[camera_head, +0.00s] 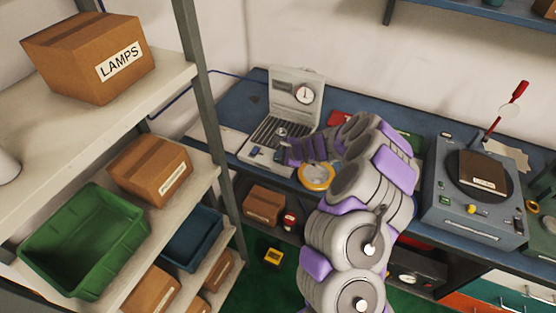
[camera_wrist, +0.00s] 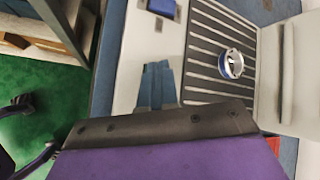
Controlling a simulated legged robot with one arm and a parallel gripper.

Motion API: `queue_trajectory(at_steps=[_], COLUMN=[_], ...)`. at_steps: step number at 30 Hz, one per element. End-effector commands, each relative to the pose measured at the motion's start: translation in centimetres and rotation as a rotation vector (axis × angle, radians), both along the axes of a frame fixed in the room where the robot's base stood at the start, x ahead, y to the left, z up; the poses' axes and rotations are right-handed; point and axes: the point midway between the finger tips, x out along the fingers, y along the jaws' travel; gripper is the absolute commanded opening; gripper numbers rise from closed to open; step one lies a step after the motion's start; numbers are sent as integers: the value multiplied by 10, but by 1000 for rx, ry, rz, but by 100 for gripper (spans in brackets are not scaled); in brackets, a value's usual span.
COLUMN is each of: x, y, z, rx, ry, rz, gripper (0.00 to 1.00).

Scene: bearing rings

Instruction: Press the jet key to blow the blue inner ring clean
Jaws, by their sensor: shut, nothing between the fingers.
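The cleaning station (camera_head: 270,130) stands open on the blue bench in the head view, with a slotted bed and a raised lid with a gauge. The blue inner ring (camera_wrist: 231,64), silver with a blue band, lies on the slats in the wrist view; it looks small in the head view (camera_head: 282,132). A blue key (camera_wrist: 162,6) shows on the station's pale front panel at the top edge of the wrist view. My gripper (camera_head: 285,152) is shut and empty, over the station's front right. Its dark edge and purple body fill the lower wrist view, hiding part of the panel.
An orange-rimmed round thing (camera_head: 316,176) is at the bench front, beside my arm. A grey machine (camera_head: 470,195) with a brown box on it stands right. Shelving (camera_head: 205,170) with boxes and bins is close on the left. A red item (camera_head: 340,119) lies behind my arm.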

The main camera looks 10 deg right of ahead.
Motion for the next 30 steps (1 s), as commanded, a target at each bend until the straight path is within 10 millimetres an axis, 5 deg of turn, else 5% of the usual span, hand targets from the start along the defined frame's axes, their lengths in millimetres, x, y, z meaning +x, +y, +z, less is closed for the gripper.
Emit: queue_trajectory(at_steps=[30], x=[0], y=[0], z=[13], rx=[1], ry=[0], rz=[-1], gripper=[0])
